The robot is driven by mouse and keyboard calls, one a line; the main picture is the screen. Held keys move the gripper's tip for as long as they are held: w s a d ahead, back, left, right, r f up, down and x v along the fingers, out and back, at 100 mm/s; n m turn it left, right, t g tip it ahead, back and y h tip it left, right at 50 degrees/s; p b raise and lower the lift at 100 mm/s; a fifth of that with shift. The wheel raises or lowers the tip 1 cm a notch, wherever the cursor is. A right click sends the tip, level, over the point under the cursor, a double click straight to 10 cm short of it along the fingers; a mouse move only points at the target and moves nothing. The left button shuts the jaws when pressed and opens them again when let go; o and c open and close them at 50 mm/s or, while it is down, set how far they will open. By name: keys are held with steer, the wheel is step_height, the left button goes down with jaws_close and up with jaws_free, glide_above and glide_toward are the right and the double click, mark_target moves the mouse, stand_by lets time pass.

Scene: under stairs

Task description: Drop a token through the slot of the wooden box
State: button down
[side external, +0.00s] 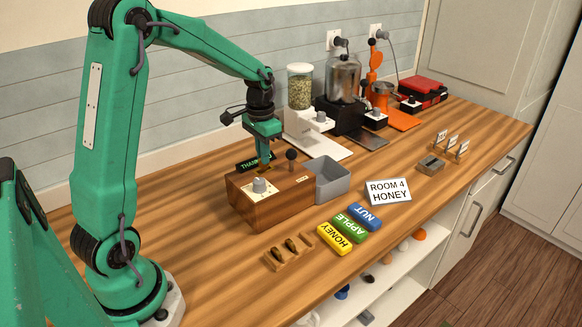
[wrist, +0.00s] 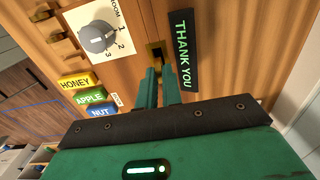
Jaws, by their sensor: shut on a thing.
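The wooden box (side external: 265,210) stands on the counter with a white dial plate and grey knob (side external: 260,186) on it. A dark ball-topped lever (side external: 291,158) rises from it. My gripper (side external: 264,165) points down just over the box top. Two brass tokens (side external: 291,245) stand in a small wooden rack (side external: 275,262) in front of the box.
A grey bin (side external: 332,180) adjoins the box's right side. A black THANK YOU sign (wrist: 182,50) is close beside the fingers. HONEY (side external: 334,238), APPLE (side external: 349,228) and NUT (side external: 365,216) blocks and a ROOM 4 HONEY card (side external: 388,191) stand in front. Machines line the wall.

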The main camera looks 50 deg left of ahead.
steer(key=shift+f, duration=0.95)
stand_by(0.6)
steer(key=c, duration=1.5)
jaws_free()
steer(key=shift+o, duration=0.5)
steer(key=o, duration=0.4)
steer(key=shift+r, duration=0.1)
steer(key=shift+r, duration=2.9)
